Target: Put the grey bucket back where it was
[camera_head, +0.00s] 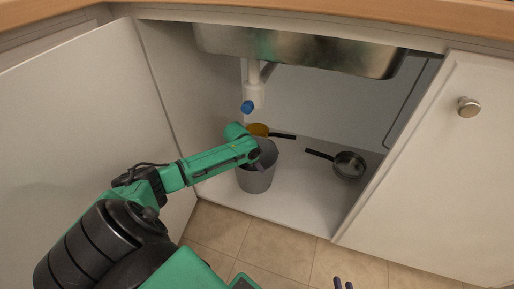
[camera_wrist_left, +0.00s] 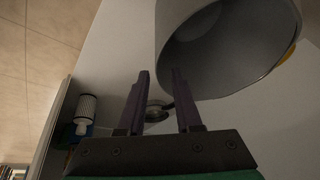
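The grey bucket (camera_head: 256,183) stands upright on the floor of the open cabinet under the sink, near its front edge. My left arm reaches in from the left, and my left gripper (camera_head: 260,164) is at the bucket's open top. In the left wrist view the bucket (camera_wrist_left: 275,75) fills the upper right. The two fingers of my left gripper (camera_wrist_left: 160,88) are apart there with nothing held between them; one finger overlaps the bucket's rim in the picture, and contact cannot be told. The fingertips of my right gripper (camera_head: 343,284) show at the bottom edge, slightly apart and empty.
A dark pan (camera_head: 348,165) lies right of the bucket, and an orange pan (camera_head: 257,130) lies behind it. A white drain pipe (camera_head: 254,95) with a blue knob hangs above. Cabinet doors (camera_head: 90,95) stand at the left and right (camera_head: 430,165). Cabinet floor between bucket and dark pan is clear.

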